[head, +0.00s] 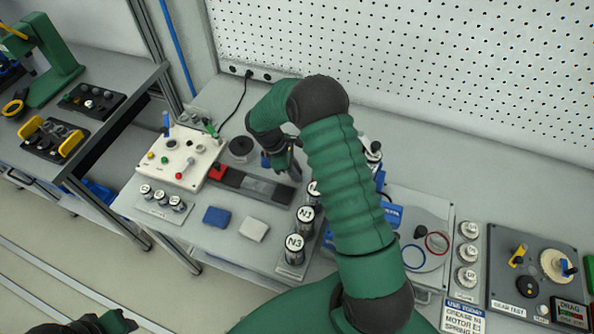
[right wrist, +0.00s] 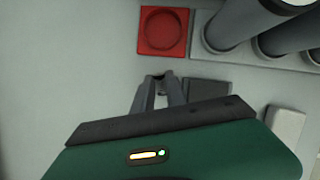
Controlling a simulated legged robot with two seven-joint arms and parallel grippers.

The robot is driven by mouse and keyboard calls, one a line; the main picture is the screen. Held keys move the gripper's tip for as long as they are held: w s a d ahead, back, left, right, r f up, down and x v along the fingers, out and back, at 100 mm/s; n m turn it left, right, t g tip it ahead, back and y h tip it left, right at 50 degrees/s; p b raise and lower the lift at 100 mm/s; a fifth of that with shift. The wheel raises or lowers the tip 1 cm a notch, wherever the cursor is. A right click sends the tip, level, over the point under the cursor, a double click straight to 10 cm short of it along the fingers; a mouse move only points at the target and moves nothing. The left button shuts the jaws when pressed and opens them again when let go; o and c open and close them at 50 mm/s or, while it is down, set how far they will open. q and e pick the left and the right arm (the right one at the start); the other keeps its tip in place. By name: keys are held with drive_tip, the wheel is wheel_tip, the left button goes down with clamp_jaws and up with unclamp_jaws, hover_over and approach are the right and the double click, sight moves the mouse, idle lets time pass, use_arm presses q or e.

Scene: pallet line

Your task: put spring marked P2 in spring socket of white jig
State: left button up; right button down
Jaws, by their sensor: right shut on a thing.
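The white jig (head: 186,152) stands at the left of the bench, with red, green, yellow and blue parts on it. Three small white-topped pieces (head: 160,197) stand in a row before it; their marks are too small to read. My right gripper (head: 278,160) is right of the jig, partly hidden by its own arm. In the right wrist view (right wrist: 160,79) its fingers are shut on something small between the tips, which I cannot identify. My left gripper (head: 118,321) shows only partly at the bottom left; its jaws are unclear. I cannot make out a P2 mark or the spring socket.
A red square block with a round recess (right wrist: 162,31) is near the right gripper. A blue block (head: 216,217) and a white block (head: 254,229) lie on the bench. A gear test plate (head: 510,285) is at right.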

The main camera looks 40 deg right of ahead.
drive_tip(key=c, duration=1.4)
unclamp_jaws()
drive_tip(key=shift+o, duration=0.2)
